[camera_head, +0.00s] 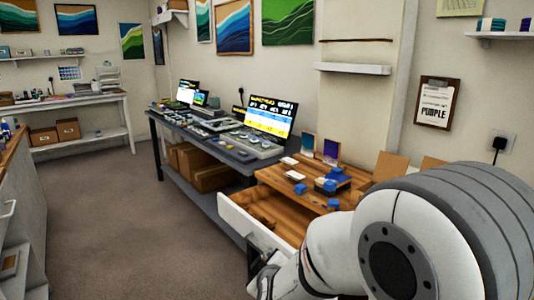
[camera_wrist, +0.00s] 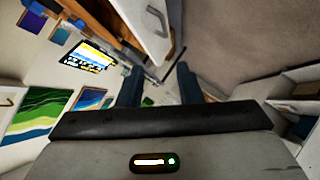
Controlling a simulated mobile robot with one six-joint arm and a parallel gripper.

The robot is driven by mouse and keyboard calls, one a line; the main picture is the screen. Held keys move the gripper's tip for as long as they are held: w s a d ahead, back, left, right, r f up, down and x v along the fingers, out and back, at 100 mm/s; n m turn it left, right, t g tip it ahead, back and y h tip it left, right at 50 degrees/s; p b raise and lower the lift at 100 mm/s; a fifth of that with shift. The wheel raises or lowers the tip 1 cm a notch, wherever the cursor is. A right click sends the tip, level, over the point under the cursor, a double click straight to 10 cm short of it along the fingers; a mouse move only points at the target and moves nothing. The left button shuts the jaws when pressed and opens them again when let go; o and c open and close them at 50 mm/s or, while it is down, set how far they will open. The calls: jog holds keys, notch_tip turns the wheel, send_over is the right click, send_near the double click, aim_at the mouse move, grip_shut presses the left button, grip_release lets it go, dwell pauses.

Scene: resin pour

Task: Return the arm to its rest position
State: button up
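My arm's white and grey links fill the lower right of the head view. The gripper end is a dark shape low in the picture, in front of the pulled-out drawer (camera_head: 238,218), and is partly hidden by my arm. In the wrist view, my gripper (camera_wrist: 158,86) shows two dark blue fingers held apart, with nothing visible between them. The white drawer front with its handle (camera_wrist: 157,18) shows beyond the fingers, apart from them. I cannot tell the exact gap between gripper and drawer in the head view.
A wooden bench (camera_head: 290,203) holds several blue items and small cards. A dark table (camera_head: 222,142) with a bright monitor (camera_head: 270,120) stands beyond it. A white shelf (camera_head: 352,68) and a clipboard (camera_head: 434,103) are on the wall. Carpet (camera_head: 110,215) is clear at left, beside a counter (camera_head: 20,190).

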jog(key=s+d+r+m+g+h+p, duration=0.1)
jog(key=s+d+r+m+g+p, duration=0.3)
jog(key=s+r, duration=0.5)
jog(key=s+d+r+m+g+p, duration=0.5)
jog(key=s+d+r+p, duration=0.4)
jog(key=s, duration=0.5)
jog(key=shift+d+r+m+g+h, duration=0.35)
jog(key=shift+d+r+m, duration=0.4)
jog(key=shift+d, duration=0.4)
